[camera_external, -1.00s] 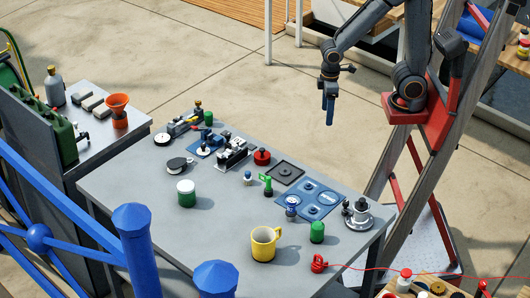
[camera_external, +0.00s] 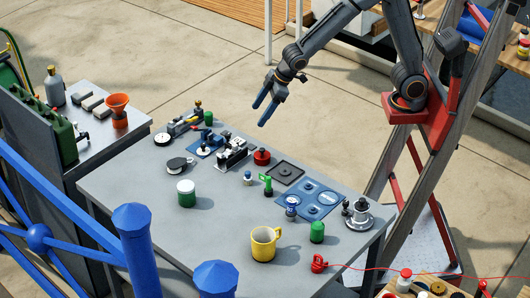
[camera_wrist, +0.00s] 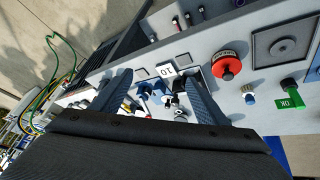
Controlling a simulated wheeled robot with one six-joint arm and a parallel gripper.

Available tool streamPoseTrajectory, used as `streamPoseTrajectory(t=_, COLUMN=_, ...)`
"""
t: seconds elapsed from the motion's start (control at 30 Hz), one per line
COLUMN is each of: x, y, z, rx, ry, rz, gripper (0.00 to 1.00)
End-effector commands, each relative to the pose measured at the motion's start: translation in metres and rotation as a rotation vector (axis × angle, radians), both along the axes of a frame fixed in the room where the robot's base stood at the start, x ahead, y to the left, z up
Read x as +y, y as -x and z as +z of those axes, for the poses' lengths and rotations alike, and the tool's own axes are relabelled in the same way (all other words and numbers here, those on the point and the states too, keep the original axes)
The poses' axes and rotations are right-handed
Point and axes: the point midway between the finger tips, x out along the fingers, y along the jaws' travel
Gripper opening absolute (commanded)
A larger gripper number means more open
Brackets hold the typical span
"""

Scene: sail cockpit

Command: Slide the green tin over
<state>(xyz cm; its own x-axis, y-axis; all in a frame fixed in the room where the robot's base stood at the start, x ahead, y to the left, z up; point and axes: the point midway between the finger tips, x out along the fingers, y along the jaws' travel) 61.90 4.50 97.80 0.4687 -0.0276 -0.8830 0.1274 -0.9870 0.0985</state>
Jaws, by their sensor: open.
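A green tin (camera_external: 186,194) with a white top stands upright on the left part of the grey table (camera_external: 225,222). I cannot make it out in the wrist view. My gripper (camera_external: 262,112) is open and empty, in the air beyond the table's far edge, well apart from the tin. Its two blue fingers are spread in the wrist view (camera_wrist: 160,85).
A yellow mug (camera_external: 264,244) stands at the table's front. A red knob (camera_external: 262,157), a dark square tray (camera_external: 285,173), a blue plate (camera_external: 321,200) and a metal winch (camera_external: 358,215) take up the far and right side. The surface around the tin is mostly clear.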

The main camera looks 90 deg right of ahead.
Motion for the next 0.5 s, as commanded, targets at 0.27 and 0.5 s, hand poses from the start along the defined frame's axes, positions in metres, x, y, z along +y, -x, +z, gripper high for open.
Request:
streamPoseTrajectory(t=0.27, x=0.083, y=-0.126, z=0.001, rx=-0.258, ry=-0.060, rz=0.160, gripper=0.68)
streamPoseTrajectory(t=0.5, x=0.184, y=-0.204, z=-0.002, rx=-0.459, ry=-0.181, rz=0.339, gripper=0.68)
